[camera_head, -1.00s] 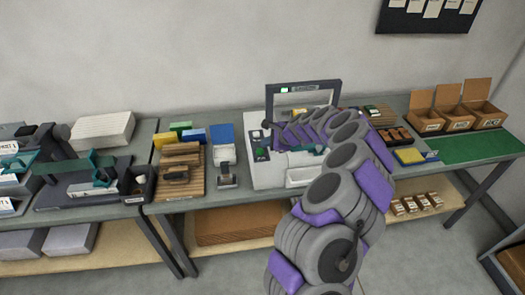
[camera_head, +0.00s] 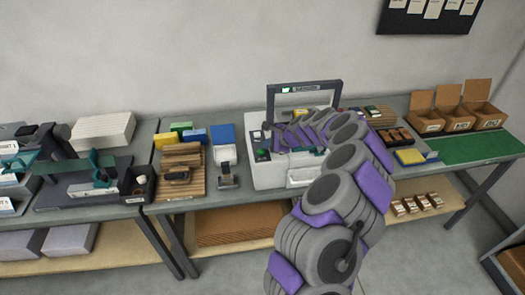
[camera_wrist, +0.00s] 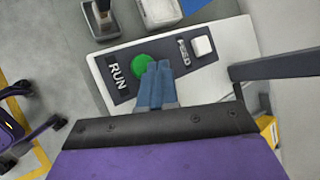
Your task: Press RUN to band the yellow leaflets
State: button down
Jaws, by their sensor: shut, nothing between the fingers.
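The white banding machine (camera_head: 262,180) with a dark arch (camera_head: 305,87) stands on the bench in the head view. In the wrist view its dark panel carries a RUN label (camera_wrist: 117,72) beside a round green button (camera_wrist: 142,62), and a FEED label beside a white button (camera_wrist: 202,46). My gripper (camera_wrist: 158,68) is shut and empty. Its blue fingertips overlap the right edge of the green button; I cannot tell whether they touch it. Something yellow (camera_wrist: 268,130) shows at the machine's edge in the wrist view; I cannot tell whether it is the leaflets.
A wooden rack (camera_head: 180,170) and a small grey stand (camera_head: 227,176) are left of the machine. A yellow pad (camera_head: 409,157), a green mat (camera_head: 485,147) and open brown boxes (camera_head: 458,116) are to the right. My arm hides part of the bench.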

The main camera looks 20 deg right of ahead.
aim_at(262, 152)
jog(key=shift+a+f, duration=0.15)
jog(key=shift+a, duration=0.25)
jog(key=shift+d+f, duration=0.1)
jog(key=shift+d, duration=0.3)
jog(key=shift+a+r+p, duration=1.05)
jog(key=shift+a+p, duration=0.1)
jog(key=shift+p, duration=0.15)
jog(key=shift+d, duration=0.1)
notch_tip(262, 152, up, 5)
jog(key=p, duration=0.4)
dwell(2.1)
